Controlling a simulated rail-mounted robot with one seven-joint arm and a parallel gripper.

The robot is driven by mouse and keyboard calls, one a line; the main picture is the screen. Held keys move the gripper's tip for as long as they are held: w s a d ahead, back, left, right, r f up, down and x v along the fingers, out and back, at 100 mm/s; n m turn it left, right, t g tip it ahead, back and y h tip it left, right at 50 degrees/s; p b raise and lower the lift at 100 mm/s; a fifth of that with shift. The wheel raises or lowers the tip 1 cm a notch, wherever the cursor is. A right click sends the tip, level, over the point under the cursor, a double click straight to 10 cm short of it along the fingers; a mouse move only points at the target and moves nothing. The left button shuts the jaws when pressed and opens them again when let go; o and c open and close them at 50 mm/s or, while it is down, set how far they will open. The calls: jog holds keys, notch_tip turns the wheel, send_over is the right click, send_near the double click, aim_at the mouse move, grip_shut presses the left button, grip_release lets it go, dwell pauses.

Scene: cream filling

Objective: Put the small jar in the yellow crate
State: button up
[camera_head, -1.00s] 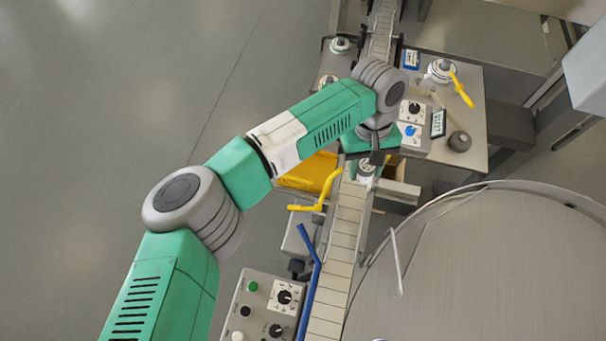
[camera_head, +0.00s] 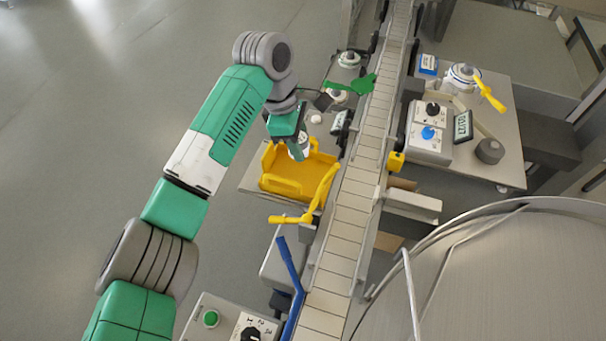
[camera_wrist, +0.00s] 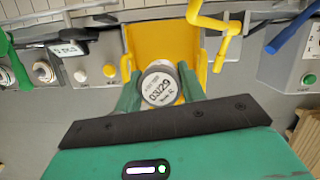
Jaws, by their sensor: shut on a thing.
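The small jar (camera_wrist: 159,86) is between the green fingers of my gripper (camera_wrist: 157,92) in the wrist view, its labelled round lid facing the camera. In the head view my gripper (camera_head: 296,146) is shut on the white jar (camera_head: 300,150), partly hidden by the fingers. The yellow crate (camera_head: 288,187) stands left of the conveyor, and my gripper holds the jar over its far part. The crate's yellow wall (camera_wrist: 127,50) shows behind the jar in the wrist view. I cannot tell how far the jar is above the crate floor.
The conveyor (camera_head: 349,215) runs to the right of the crate. A yellow guide arm (camera_head: 318,200) stands close to the crate's right side. A blue guide arm (camera_head: 291,275) is nearer.

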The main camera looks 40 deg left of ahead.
aim_at(304, 177)
notch_tip(304, 177, down, 9)
jog(key=shift+r+b, duration=0.1)
jog(key=shift+b, duration=0.8)
jog(key=o, duration=1)
jog(key=p+v, duration=0.2)
jog(key=v, duration=1)
jog(key=shift+p, duration=0.4)
